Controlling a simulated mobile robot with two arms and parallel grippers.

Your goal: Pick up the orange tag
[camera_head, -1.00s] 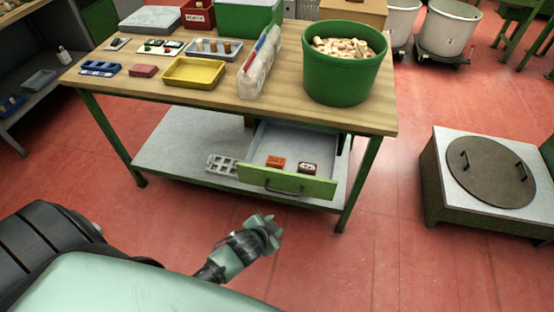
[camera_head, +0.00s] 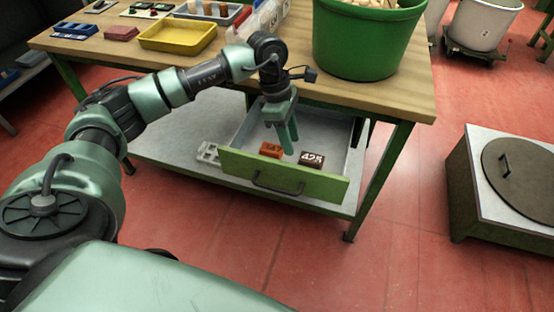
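The orange tag (camera_head: 270,150) lies in the open drawer (camera_head: 283,178) under the workbench, near the drawer's green front panel. My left gripper (camera_head: 289,143) points down into the drawer from above, just to the right of the orange tag. Its two fingers are apart with nothing seen between them, and I cannot tell whether they touch the drawer floor. A dark tag with white digits (camera_head: 311,160) lies to the right of the fingers in the same drawer. My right gripper is not in view.
The workbench top (camera_head: 290,84) overhangs the drawer's back. It carries a green tub (camera_head: 365,42), a yellow tray (camera_head: 178,36) and smaller items. A grey slotted piece (camera_head: 208,153) lies on the lower shelf left of the drawer. Red floor is clear in front.

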